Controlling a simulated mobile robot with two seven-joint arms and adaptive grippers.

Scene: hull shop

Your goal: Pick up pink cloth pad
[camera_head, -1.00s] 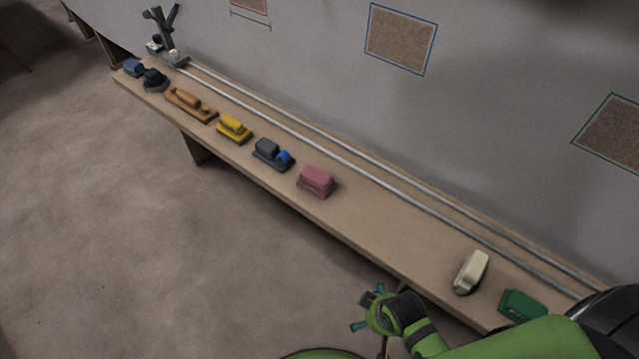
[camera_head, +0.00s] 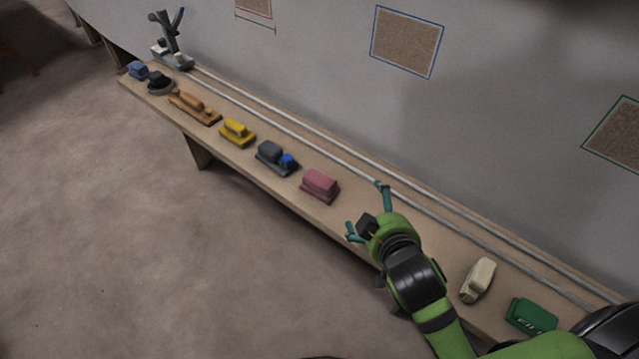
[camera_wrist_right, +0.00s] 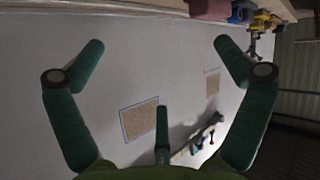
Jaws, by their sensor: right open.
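The pink cloth pad (camera_head: 319,184) sits on the long wooden bench, near the middle of the head view. It also shows at the top edge of the right wrist view (camera_wrist_right: 210,8), partly cut off. My right gripper (camera_head: 366,209) is open and empty, just to the right of the pad and apart from it. In the right wrist view its fingers (camera_wrist_right: 158,62) are spread wide with nothing between them. My left gripper is in neither view.
On the bench (camera_head: 345,222), a blue-grey block (camera_head: 275,157), yellow block (camera_head: 237,131) and orange tool (camera_head: 193,107) lie left of the pad. A cream block (camera_head: 478,279) and green block (camera_head: 531,316) lie right. Two metal rails (camera_head: 330,150) run along the wall side.

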